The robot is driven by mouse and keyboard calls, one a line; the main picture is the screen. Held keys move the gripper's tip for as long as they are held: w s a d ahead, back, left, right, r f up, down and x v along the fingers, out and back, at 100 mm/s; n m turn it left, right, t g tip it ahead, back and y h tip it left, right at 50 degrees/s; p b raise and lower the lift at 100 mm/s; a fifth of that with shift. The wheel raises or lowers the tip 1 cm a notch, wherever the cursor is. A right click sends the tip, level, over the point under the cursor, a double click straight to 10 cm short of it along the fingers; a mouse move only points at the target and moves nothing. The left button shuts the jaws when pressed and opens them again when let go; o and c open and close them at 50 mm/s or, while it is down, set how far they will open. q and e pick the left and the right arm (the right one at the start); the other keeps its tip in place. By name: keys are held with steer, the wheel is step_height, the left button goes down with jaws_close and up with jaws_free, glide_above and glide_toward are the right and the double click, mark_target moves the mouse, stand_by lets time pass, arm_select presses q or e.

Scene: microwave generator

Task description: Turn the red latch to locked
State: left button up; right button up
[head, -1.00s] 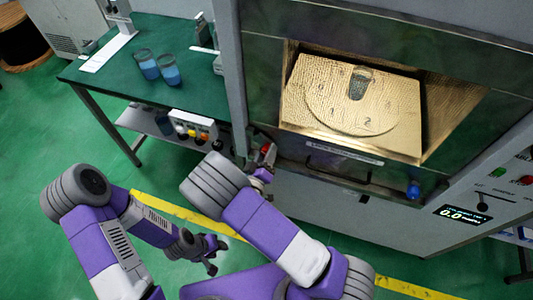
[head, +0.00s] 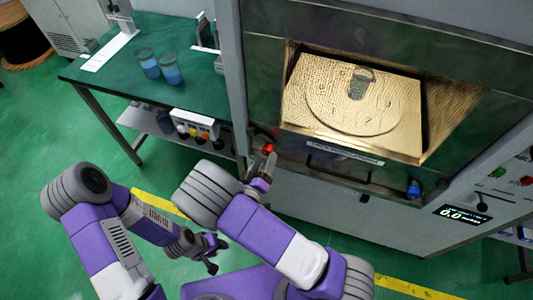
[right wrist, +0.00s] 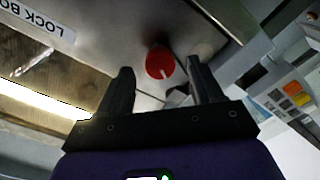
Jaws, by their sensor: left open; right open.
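The red latch (head: 268,149) is a small round red knob on the front of the microwave generator, at the lower left of its opening. In the right wrist view the latch (right wrist: 160,62) shows a white mark pointing down and slightly right. My right gripper (head: 266,164) is just below the latch in the head view. In the right wrist view my right gripper (right wrist: 160,76) is open, with the latch between its fingertips in the picture; contact cannot be seen. My left gripper (head: 212,256) is open and empty, low over the floor, away from the machine.
The generator's open chamber holds a turntable (head: 330,122) with a glass (head: 359,85) on it. A blue knob (head: 414,190) is at the lower right of the opening. A green table (head: 188,88) with two beakers of blue liquid stands at the left.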

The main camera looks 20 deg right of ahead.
steer(key=v, duration=0.4)
stand_by(0.4)
steer(key=s+d+f+m+g+y, duration=0.25)
steer(key=f+g+y, duration=0.4)
steer(key=f, duration=0.85)
steer(key=s+a+f+m+g+y, duration=0.2)
steer(key=s+f+g+y, duration=0.2)
steer(key=s+g+y, duration=0.3)
steer(key=s+g, duration=0.1)
steer(key=s, duration=0.4)
steer(key=shift+y, duration=0.35)
